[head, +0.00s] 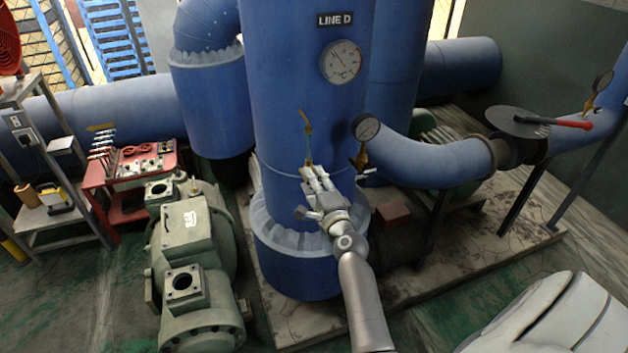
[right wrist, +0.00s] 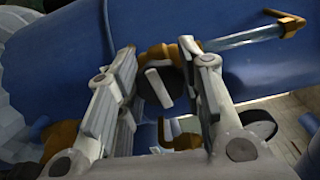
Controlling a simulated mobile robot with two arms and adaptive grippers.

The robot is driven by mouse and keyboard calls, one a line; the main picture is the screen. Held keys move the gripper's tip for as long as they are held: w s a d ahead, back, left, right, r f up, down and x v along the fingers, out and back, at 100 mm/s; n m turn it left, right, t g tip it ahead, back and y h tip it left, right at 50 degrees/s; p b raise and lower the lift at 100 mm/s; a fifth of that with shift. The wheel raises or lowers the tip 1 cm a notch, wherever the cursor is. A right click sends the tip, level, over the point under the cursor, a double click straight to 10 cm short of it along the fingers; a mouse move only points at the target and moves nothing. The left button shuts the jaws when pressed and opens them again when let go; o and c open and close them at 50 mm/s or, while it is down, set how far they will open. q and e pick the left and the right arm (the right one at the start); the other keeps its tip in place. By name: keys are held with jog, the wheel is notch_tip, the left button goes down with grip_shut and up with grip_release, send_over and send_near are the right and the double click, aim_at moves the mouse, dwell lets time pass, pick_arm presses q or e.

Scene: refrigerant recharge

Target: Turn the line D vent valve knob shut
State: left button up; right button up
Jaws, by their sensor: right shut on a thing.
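The line D vent valve shows as a small brass fitting (head: 307,163) on the front of the blue LINE D column (head: 290,80). A thin stem with a brass end (head: 305,115) rises from it. My right gripper (head: 315,175) reaches it from below and hides most of the knob. In the right wrist view, the dark round knob with a pale bar (right wrist: 159,86) sits between the fingers of my right gripper (right wrist: 163,75), which is shut on it. The knob's exact turn is hard to judge. My left gripper is not in view.
A pressure gauge (head: 366,127) on a brass fitting stands right of the gripper. A larger gauge (head: 341,62) sits higher on the column. A green compressor (head: 190,235) and red cart (head: 125,208) are at left. A red-handled disc valve (head: 520,122) is at right.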

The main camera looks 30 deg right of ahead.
jog(key=shift+m, duration=0.6)
jog(key=o, duration=1.1)
jog(key=shift+c, duration=0.2)
jog(key=v, duration=1.2)
